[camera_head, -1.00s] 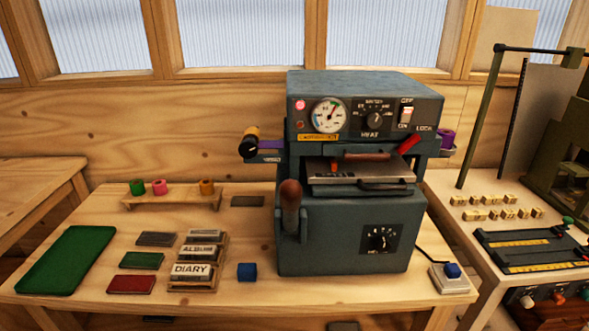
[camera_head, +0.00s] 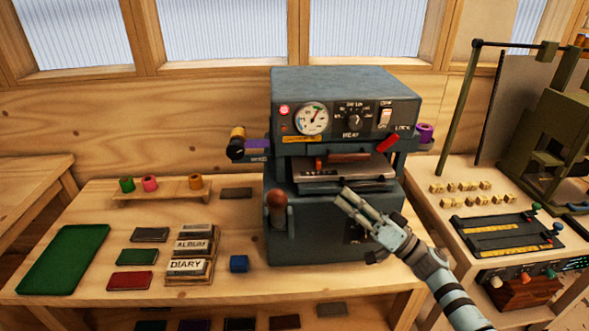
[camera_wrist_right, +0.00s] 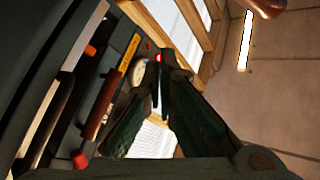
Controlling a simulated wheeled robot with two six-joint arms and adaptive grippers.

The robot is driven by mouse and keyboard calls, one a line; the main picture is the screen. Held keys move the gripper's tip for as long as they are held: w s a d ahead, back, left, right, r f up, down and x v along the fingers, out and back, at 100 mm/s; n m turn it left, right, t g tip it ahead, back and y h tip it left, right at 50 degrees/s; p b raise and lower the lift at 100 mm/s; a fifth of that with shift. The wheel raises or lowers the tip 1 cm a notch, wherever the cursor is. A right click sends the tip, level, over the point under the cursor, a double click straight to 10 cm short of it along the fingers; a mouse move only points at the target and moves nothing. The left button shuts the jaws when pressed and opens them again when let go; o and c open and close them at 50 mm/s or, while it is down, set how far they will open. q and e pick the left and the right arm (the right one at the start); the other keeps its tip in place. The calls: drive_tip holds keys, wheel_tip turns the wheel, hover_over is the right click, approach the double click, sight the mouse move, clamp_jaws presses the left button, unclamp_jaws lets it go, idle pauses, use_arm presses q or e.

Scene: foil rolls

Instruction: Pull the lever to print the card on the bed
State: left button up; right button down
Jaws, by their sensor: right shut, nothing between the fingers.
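The lever (camera_head: 277,204) has a brown knob and stands upright on the left front of the grey-blue press (camera_head: 345,95). The press bed (camera_head: 345,174) is a flat plate in the machine's opening; I cannot make out a card on it. My right gripper (camera_head: 345,196) is shut and empty, in front of the press just below the bed, to the right of the lever and apart from it. My left gripper is not in view.
A green tray (camera_head: 63,259) and several cards lie farther left. A side table with a slotted black plate (camera_head: 507,235) stands at the right.

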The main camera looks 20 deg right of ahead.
sight(278, 213)
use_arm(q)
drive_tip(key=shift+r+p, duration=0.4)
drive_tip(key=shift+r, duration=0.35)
use_arm(e)
drive_tip(key=s+a+r+n+g+y, duration=0.2)
drive_tip(key=r+g+y, duration=0.1)
drive_tip(key=r, duration=0.2)
drive_tip(key=s+a+r+n+g+y, duration=0.2)
drive_tip(key=r+n+g+y, duration=0.1)
drive_tip(key=r, duration=0.2)
drive_tip(key=shift+s+a+g, duration=0.15)
drive_tip(key=shift+s+g, duration=0.05)
drive_tip(key=shift+g, duration=0.2)
drive_tip(key=shift+w, duration=0.1)
use_arm(q)
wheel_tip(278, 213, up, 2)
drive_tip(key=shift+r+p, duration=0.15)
drive_tip(key=shift+p, duration=0.95)
use_arm(e)
drive_tip(key=w+a, duration=0.2)
drive_tip(key=a, duration=0.7)
drive_tip(key=shift+w+r, duration=0.15)
drive_tip(key=shift+w, duration=0.15)
